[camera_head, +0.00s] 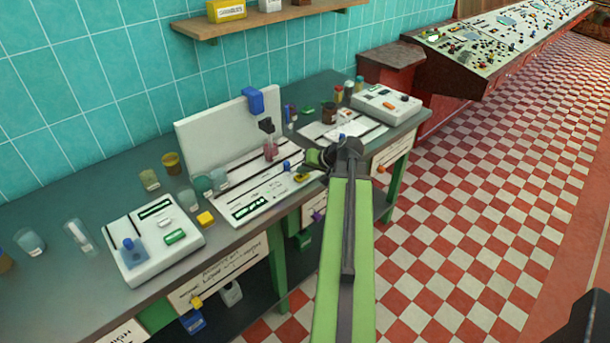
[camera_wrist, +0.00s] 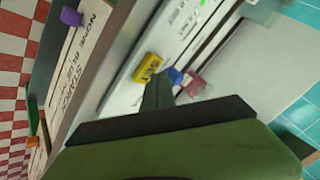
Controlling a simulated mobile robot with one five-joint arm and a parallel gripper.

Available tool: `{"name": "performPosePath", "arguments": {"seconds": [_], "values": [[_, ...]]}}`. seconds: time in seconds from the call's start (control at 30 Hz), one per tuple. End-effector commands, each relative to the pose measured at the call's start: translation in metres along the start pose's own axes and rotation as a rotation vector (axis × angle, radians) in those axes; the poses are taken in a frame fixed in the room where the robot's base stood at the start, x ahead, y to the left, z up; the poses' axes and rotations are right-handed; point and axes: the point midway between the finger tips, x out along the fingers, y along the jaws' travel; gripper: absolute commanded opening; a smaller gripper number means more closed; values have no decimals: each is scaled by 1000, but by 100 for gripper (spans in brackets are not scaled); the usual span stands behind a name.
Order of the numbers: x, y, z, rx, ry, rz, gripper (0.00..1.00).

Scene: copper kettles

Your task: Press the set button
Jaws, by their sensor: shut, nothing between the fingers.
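No label reading "set" can be made out in either view. The white apparatus (camera_head: 237,184) stands mid-bench with a tall back panel. A small yellow part (camera_head: 302,177) and a blue part (camera_head: 286,167) sit on its base near my gripper (camera_head: 316,158). In the wrist view the yellow part (camera_wrist: 148,68) and the blue part (camera_wrist: 175,76) lie just beyond the tips of my gripper (camera_wrist: 157,92). My gripper is shut and empty. I cannot tell whether it touches anything. In the head view my arm covers part of the bench front.
A white device (camera_head: 155,263) with a blue knob and green button stands left. Another white device (camera_head: 386,104) stands right. Several small jars and a glass (camera_head: 79,236) crowd the bench. A shelf (camera_head: 262,20) hangs above. The checkered floor (camera_head: 480,200) is clear at right.

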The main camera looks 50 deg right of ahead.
Motion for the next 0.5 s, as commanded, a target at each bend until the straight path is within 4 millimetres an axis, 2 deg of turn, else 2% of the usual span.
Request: {"name": "performPosePath", "arguments": {"seconds": [0.5], "values": [[3,2,2,-1,0,0,0]]}}
